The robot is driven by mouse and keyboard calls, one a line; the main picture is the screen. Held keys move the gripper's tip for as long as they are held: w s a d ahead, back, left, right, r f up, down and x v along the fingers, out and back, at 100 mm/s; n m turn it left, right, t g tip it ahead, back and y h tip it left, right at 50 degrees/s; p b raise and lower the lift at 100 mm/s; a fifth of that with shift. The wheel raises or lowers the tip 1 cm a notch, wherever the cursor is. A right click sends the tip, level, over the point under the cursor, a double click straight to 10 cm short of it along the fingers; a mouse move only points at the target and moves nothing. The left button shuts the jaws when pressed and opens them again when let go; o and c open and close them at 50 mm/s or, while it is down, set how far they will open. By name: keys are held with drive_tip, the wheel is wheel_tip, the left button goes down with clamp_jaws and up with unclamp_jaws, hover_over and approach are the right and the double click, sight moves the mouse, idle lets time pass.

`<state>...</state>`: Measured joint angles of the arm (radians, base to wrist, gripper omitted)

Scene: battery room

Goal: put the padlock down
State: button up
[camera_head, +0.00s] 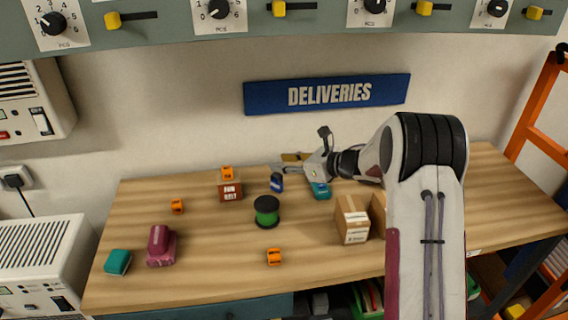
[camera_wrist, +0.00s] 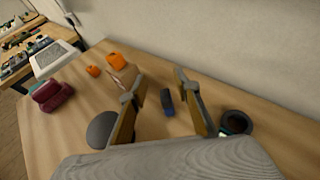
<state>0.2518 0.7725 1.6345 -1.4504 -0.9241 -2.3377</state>
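The small blue padlock (camera_head: 277,182) stands on the wooden table between the red-brown box and my gripper's tip. In the wrist view the padlock (camera_wrist: 167,102) shows in the gap between my two fingers, with clear space on either side. My gripper (camera_head: 287,163) is low over the back of the table; in the wrist view its fingers (camera_wrist: 162,101) are spread wide and hold nothing. The padlock's underside is hidden, but it appears to rest on the table (camera_head: 200,270).
Cardboard boxes (camera_head: 352,220) stand to the right. Maroon (camera_head: 161,246) and teal (camera_head: 118,262) objects lie left.

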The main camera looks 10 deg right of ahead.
drive_tip(key=shift+r, duration=0.1)
idle(0.3)
wheel_tip(320, 180, up, 8)
drive_tip(key=d+m+t+h, duration=0.2)
drive_tip(key=d+m+h, duration=0.1)
drive_tip(key=m, duration=0.3)
drive_tip(key=s+d+r+m+t+h, duration=0.1)
drive_tip(key=s+d+r+m+h, duration=0.4)
drive_tip(key=m, duration=0.4)
drive_tip(key=s+d+r+m+h, duration=0.3)
drive_tip(key=s+r+m, duration=0.5)
drive_tip(key=m, duration=0.2)
drive_tip(key=s+a+f+m+g, duration=0.2)
drive_tip(key=s+m, duration=0.4)
drive_tip(key=s, duration=0.6)
drive_tip(key=s+a+f+m+g+y, duration=0.1)
drive_tip(key=s+a+f+m+g, duration=0.1)
drive_tip(key=s+m, duration=0.5)
drive_tip(key=s+a+f+m+g, duration=0.2)
drive_tip(key=s+m, duration=0.5)
drive_tip(key=s, duration=1)
wheel_tip(320, 180, down, 2)
drive_tip(key=shift+a+f+g+y, duration=0.2)
drive_tip(key=shift+a+g+y, duration=0.15)
drive_tip(key=shift+a, duration=0.45)
